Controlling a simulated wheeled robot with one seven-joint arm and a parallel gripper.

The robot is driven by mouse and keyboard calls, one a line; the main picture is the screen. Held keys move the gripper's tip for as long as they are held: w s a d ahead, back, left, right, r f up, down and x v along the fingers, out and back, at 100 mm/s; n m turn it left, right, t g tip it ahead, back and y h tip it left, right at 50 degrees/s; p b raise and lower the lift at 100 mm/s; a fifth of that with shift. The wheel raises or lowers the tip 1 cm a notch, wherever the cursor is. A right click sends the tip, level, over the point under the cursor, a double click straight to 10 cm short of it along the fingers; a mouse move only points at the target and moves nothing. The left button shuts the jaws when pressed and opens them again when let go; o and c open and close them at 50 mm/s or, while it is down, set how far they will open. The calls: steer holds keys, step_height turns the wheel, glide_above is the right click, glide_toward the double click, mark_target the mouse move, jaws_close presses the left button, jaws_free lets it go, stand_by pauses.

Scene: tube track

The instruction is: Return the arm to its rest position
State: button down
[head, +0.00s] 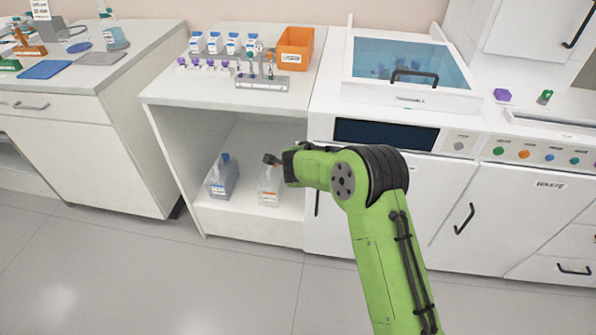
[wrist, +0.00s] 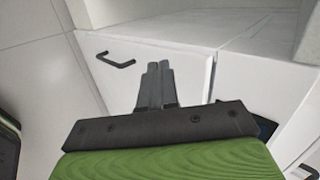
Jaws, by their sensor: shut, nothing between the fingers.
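My green arm rises from the lower right of the head view and bends at a black joint in front of the white cabinets. White cabinet fronts with a black handle (wrist: 118,62) lie beyond the fingers. The fingers look clear of them, but the distance is hard to tell.
An open shelf bay holds two bottles, one with a blue cap (head: 223,177) and one with an orange label (head: 268,185). The counter above carries an orange bin (head: 295,48) and a tube rack (head: 262,80). A lidded bath (head: 408,68) stands right. The floor (head: 130,270) is clear.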

steer(key=p+v, duration=0.1)
steer(key=v, duration=0.6)
steer(key=shift+s+a+r, duration=0.15)
steer(key=shift+s+a, duration=0.15)
